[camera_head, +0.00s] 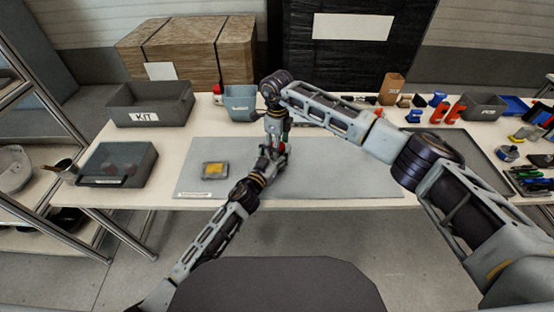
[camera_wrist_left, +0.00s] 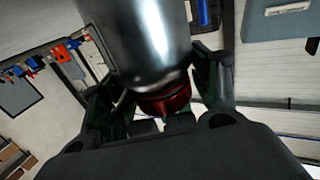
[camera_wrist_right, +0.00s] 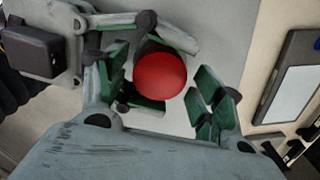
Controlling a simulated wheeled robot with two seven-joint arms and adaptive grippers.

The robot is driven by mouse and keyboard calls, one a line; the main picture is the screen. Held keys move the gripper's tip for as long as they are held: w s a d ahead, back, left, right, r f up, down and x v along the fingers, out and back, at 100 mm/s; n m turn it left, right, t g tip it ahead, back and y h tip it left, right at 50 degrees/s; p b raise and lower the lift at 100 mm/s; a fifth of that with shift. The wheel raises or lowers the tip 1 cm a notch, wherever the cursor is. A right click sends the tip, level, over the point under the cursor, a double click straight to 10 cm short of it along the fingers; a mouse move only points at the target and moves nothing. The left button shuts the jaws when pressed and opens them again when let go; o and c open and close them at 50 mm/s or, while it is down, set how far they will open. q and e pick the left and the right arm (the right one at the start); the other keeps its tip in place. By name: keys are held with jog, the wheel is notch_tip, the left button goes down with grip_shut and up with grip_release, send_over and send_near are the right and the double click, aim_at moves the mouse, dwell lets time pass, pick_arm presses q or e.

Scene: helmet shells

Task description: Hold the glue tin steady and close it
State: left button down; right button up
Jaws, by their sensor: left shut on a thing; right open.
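The glue tin shows in the left wrist view as a grey metallic cylinder (camera_wrist_left: 140,40) with a red part (camera_wrist_left: 165,99) at one end. In the right wrist view only a round red top (camera_wrist_right: 160,77) shows. I cannot tell how firmly the red part sits. My left gripper (camera_head: 275,160) is shut on the tin over the grey mat; its fingers flank the tin in the left wrist view (camera_wrist_left: 160,100). My right gripper (camera_head: 278,138) points down from above; its fingers (camera_wrist_right: 165,95) stand open on either side of the red top, with a gap at the right.
The grey work mat (camera_head: 340,180) is mostly clear, with a small yellow-topped block (camera_head: 215,170) at left. A KIT bin (camera_head: 150,103), a lidded case (camera_head: 118,165) and a blue-grey bin (camera_head: 240,103) stand around it. Red clamps (camera_head: 447,113) and tools crowd the right.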

jog(key=c, duration=1.1)
jog(key=shift+o, duration=0.2)
jog(key=shift+m, duration=1.8)
jog(key=o, duration=1.1)
jog(key=shift+r, duration=0.1)
jog(key=shift+r, duration=2.2)
